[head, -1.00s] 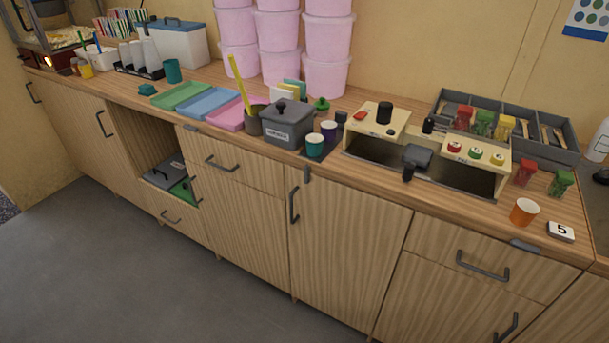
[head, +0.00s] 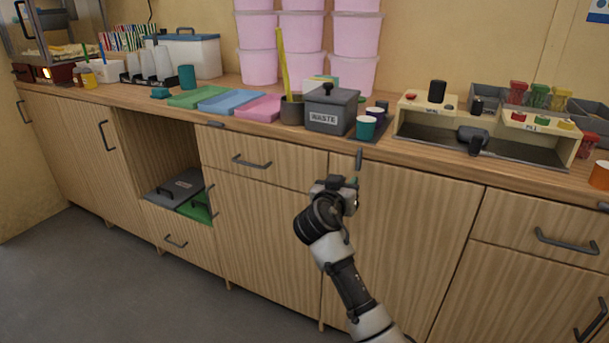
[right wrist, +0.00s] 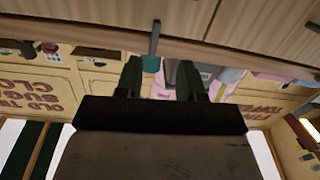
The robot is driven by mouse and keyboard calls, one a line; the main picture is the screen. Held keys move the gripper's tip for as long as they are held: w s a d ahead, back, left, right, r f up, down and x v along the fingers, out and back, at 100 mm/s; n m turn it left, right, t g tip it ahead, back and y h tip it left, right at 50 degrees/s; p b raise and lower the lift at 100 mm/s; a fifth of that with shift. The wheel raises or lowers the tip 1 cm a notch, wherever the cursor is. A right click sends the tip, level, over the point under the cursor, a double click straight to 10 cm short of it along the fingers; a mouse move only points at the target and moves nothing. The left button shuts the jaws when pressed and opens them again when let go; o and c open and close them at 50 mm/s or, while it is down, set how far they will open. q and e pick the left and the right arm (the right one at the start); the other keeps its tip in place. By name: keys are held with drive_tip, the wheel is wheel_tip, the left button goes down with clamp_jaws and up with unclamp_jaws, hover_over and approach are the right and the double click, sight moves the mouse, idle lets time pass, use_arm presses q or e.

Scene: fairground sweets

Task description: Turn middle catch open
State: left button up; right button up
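The middle catch (head: 359,158) is a small grey bar on the counter's front edge, hanging upright over the top of a cabinet door. My right gripper (head: 346,182) is just below it and slightly left, apart from it in the head view. In the right wrist view the catch (right wrist: 155,38) shows just beyond the open fingers (right wrist: 159,80), near the left fingertip. The fingers hold nothing. The left catch (head: 215,124) and the right catch (head: 603,206) lie flat along the edge. My left gripper is not in view.
A drawer handle (head: 251,162) sticks out to the left. The floor (head: 150,290) in front is clear.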

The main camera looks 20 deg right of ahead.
sight(359, 152)
drive_tip(key=shift+m+h, duration=0.6)
drive_tip(key=shift+m, duration=0.3)
drive_tip(key=w+d+r, duration=0.1)
drive_tip(key=w+d, duration=0.1)
drive_tip(key=w+d+r, duration=0.1)
drive_tip(key=d, duration=0.1)
drive_tip(key=w+d+r, duration=0.1)
drive_tip(key=w+d, duration=0.1)
drive_tip(key=shift+w+d+r+b, duration=0.25)
drive_tip(key=shift+w+r+b, duration=0.05)
drive_tip(key=shift+w+r, duration=0.05)
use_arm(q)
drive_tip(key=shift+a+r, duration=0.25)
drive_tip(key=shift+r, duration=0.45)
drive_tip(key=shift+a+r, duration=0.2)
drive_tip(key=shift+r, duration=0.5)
use_arm(e)
drive_tip(key=shift+w+d, duration=0.45)
drive_tip(key=shift+d, duration=0.05)
clamp_jaws()
